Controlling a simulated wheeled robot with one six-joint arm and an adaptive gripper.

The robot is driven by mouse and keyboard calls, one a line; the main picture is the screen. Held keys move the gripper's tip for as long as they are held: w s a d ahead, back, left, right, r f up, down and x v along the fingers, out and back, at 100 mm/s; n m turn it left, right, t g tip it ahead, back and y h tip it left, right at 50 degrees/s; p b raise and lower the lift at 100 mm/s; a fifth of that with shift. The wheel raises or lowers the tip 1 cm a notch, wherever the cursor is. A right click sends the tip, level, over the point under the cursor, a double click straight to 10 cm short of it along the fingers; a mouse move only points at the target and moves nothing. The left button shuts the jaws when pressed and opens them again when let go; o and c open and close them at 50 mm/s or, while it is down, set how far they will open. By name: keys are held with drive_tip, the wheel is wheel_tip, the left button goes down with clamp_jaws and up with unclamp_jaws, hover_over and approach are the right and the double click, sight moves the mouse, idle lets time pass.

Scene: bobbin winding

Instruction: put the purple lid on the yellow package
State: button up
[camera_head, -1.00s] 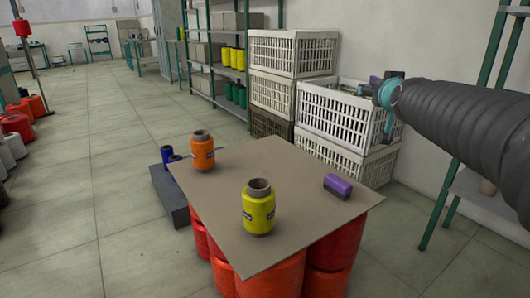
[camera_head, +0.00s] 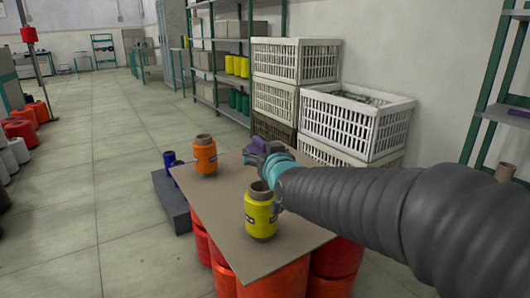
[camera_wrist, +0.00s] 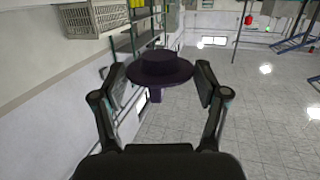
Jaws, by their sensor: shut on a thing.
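The yellow package (camera_head: 260,215) is an upright bobbin of yellow yarn with a brown core at its top, standing on the brown board (camera_head: 215,215). My gripper (camera_head: 257,155) is shut on the purple lid (camera_head: 259,145) and holds it in the air. In the head view the lid shows just above the top of the yellow package; the height and depth between them are hard to judge. In the wrist view the lid (camera_wrist: 160,68) is a dark purple disc with a raised knob and a short stem, between the two fingers.
White crates (camera_head: 355,125) are stacked behind. My arm covers the board's right side.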

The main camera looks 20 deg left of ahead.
wheel_tip(320, 180, down, 6)
drive_tip(key=b, duration=0.3)
drive_tip(key=shift+s+d+f, duration=0.1)
drive_tip(key=shift+d+f, duration=0.05)
drive_tip(key=shift+s+d+b, duration=0.1)
drive_tip(key=shift+s+b, duration=0.15)
drive_tip(key=shift+b, duration=0.05)
drive_tip(key=shift+f, duration=0.1)
idle(0.5)
drive_tip(key=shift+f+b, duration=1.95)
drive_tip(key=o, duration=0.9)
